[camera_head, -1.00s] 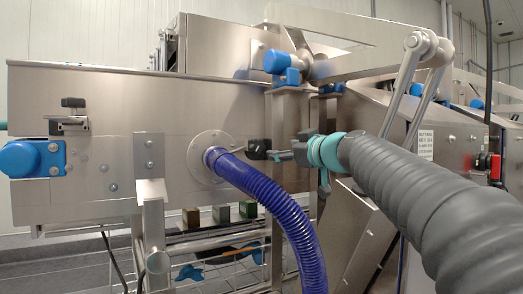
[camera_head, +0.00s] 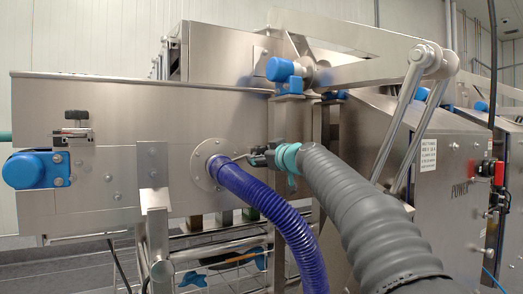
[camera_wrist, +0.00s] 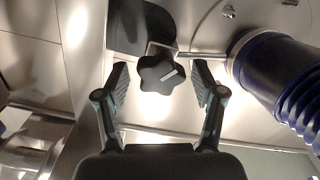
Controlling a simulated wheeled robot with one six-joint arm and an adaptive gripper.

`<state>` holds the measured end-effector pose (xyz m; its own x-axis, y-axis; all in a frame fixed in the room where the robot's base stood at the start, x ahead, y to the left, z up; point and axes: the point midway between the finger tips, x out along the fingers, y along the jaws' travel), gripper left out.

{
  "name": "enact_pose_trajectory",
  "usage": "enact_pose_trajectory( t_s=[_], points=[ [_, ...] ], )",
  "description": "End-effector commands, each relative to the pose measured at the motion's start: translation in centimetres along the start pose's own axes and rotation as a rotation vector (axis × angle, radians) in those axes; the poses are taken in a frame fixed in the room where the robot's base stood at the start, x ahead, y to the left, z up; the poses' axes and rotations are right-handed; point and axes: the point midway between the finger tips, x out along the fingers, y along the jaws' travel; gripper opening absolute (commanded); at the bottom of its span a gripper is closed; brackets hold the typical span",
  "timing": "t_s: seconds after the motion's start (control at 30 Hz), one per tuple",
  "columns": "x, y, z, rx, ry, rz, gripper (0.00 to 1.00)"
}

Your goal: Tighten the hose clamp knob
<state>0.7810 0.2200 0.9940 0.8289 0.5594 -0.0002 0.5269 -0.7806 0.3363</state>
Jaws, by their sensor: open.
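The hose clamp knob (camera_wrist: 158,74) is a black star-shaped knob with a pale mark, in the upper middle of the wrist view. A metal rod runs right from it to the blue ribbed hose (camera_wrist: 285,80), which also shows in the head view (camera_head: 270,205) entering a round flange (camera_head: 204,165). My gripper (camera_wrist: 159,88) is open, with one finger left and one right of the knob and gaps on both sides. In the head view my gripper (camera_head: 262,157) is beside the hose's flanged end and hides the knob.
A steel machine housing (camera_head: 95,110) stands behind the hose. A black latch (camera_head: 75,115) and a blue motor cap (camera_head: 35,170) are at its left. Steel link arms (camera_head: 398,115) and a red switch (camera_head: 499,173) are on the right. A wire rack sits below.

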Motion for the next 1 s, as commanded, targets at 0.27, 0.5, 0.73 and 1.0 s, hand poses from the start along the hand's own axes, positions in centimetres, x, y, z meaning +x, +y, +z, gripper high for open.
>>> enact_pose_trajectory(
  t_s=[0.27,0.5,0.73,1.0],
  points=[
    [0.72,-0.03,0.01,0.000,0.000,0.000,0.69],
    [0.70,-0.03,0.03,0.000,0.000,0.000,0.46],
    [0.69,-0.03,0.03,0.001,0.000,0.000,0.08],
    [0.70,-0.05,0.07,0.036,0.000,0.000,0.08]
  ],
)
